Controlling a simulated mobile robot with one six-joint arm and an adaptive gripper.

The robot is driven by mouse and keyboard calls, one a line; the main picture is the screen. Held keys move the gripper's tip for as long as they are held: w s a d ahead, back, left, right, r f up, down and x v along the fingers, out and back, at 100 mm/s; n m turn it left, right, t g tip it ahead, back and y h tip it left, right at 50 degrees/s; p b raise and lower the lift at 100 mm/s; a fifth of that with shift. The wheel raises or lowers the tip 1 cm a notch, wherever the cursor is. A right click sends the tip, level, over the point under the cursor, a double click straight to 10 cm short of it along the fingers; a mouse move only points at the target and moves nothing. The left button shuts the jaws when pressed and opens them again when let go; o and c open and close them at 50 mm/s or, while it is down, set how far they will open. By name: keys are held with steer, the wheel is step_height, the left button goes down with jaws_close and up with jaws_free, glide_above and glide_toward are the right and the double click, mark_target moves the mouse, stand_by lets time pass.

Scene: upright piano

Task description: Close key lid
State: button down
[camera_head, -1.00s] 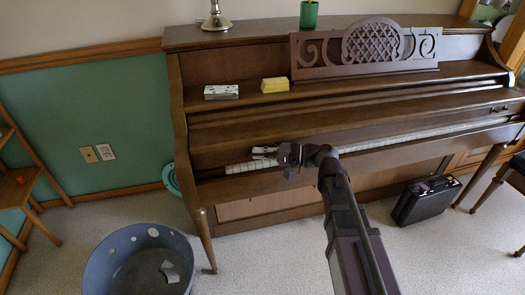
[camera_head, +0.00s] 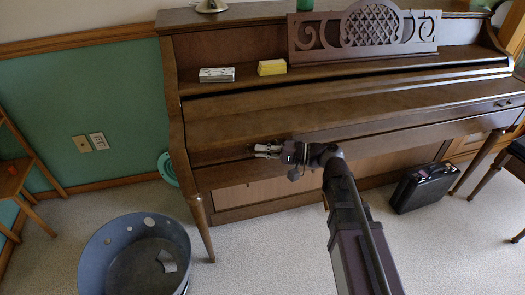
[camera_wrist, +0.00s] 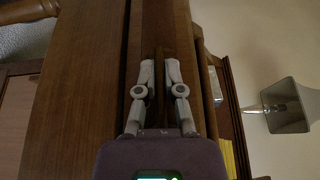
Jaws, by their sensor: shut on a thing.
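The brown wooden key lid (camera_head: 370,105) spans the front of the upright piano (camera_head: 222,50). It lies down over the keyboard, and no white keys show in the head view. My gripper (camera_head: 258,151) is at the lid's front edge, left of the middle. In the wrist view my gripper (camera_wrist: 160,70) has its two grey fingers close together on either side of a narrow brown wooden strip of the lid (camera_wrist: 160,95). Whether the lid's edge fully touches the wood below is hard to tell.
A grey-blue tub (camera_head: 95,262) stands at the left front, and a black case (camera_head: 424,188) at the right. Carpet lies between.

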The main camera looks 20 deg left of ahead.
steer(key=shift+s+d+f, duration=0.2)
steer(key=shift+s, duration=0.2)
steer(key=c, duration=0.8)
jaws_free()
steer(key=shift+o, duration=0.2)
steer(key=shift+w, duration=0.1)
steer(key=v, duration=1.2)
steer(key=shift+w+f, duration=0.1)
